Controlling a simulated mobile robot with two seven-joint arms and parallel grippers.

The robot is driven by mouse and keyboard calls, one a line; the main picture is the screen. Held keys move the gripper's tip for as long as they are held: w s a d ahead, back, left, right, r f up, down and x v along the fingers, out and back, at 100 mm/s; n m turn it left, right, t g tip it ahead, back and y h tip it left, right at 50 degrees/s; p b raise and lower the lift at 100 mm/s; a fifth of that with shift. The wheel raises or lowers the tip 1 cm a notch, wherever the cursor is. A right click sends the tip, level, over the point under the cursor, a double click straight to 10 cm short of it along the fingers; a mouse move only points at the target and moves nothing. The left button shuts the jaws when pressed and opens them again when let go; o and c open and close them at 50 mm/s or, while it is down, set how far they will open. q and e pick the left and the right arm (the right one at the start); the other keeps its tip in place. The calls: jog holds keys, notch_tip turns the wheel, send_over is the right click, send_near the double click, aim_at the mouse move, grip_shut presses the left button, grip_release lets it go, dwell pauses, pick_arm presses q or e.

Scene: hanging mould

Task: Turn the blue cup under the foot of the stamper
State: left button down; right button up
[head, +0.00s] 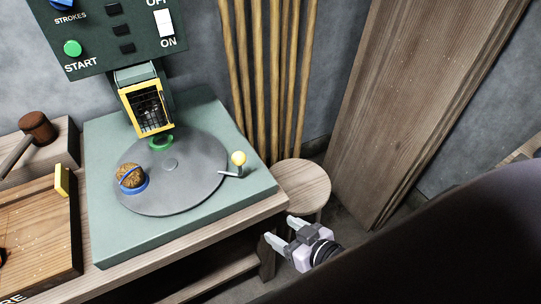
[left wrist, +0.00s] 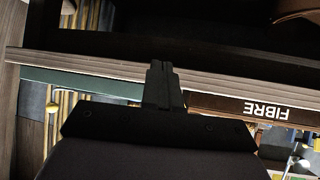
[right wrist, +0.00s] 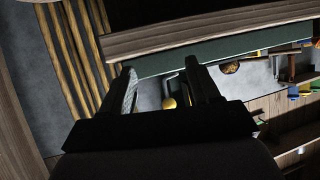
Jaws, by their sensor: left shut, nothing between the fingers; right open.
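The blue cup (head: 133,188) sits at the left of the grey turntable (head: 200,190), with a brown fibrous lump (head: 130,174) in it. The stamper (head: 148,105) stands behind the turntable, with a yellow-framed guard. A green ring-shaped cup (head: 161,144) is below the guard; the foot itself is not clear. A crank with a yellow knob (head: 238,158) is at the turntable's right edge. My right gripper (head: 282,230) is open and empty, off the bench's front right; it also shows in the right wrist view (right wrist: 162,74). My left gripper (left wrist: 160,67) is shut and empty, seen only in the left wrist view.
A round wooden stool (head: 303,181) stands right of the bench, near my right gripper. Bamboo poles (head: 268,80) and wooden boards (head: 400,110) lean on the wall. A mallet (head: 36,127) and a wooden tray (head: 40,225) are at the left.

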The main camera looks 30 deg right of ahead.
aim_at(244, 162)
jog(key=w+r+t+y+b, duration=0.1)
jog(key=w+r, duration=0.2)
jog(key=w+r+t+y+b, duration=0.1)
jog(key=w+r, duration=0.1)
jog(key=w, duration=0.2)
jog(key=w+r+t+y+b, duration=0.1)
jog(key=w+r+t+b, duration=0.1)
jog(key=w+r, duration=0.1)
jog(key=shift+w+a+r, duration=0.2)
jog(key=shift+w+r, duration=0.15)
jog(key=shift+w, duration=0.25)
jog(key=shift+w+r, duration=0.2)
jog(key=shift+r, duration=0.05)
jog(key=shift+w+a, duration=0.15)
jog(key=shift+w, duration=0.15)
pick_arm(q)
jog(key=shift+w+d+f, duration=0.1)
jog(key=shift+d+f, duration=0.05)
jog(key=shift+f, duration=0.7)
jog(key=shift+w+d+f, duration=0.1)
jog(key=shift+d+f, duration=0.1)
jog(key=shift+f, duration=0.6)
jog(key=shift+w+d+f, duration=0.1)
jog(key=shift+d+f, duration=0.05)
jog(key=shift+f, duration=0.7)
pick_arm(e)
jog(key=shift+x, duration=3.1)
jog(key=shift+r, duration=0.1)
grip_shut()
